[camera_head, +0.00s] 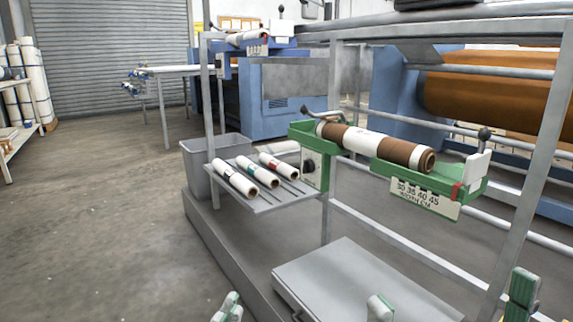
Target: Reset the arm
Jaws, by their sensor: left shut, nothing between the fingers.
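My left gripper (228,308) shows only at its fingertips, at the bottom edge left of centre. The green and white tips are close together with nothing between them. It is in front of the grey base of the rack and touches no roll. Two more green and white pieces, one low in the middle and one at bottom right, may belong to my right gripper, but its jaws cannot be made out. Most of both arms is out of view.
A green cradle (377,176) on the metal frame holds a brown and white roll (375,146). Several white rolls lie on a grey slatted shelf (285,202). A grey bin (196,176) stands behind it. A grey plate (350,283) lies low in front. The floor at left is clear.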

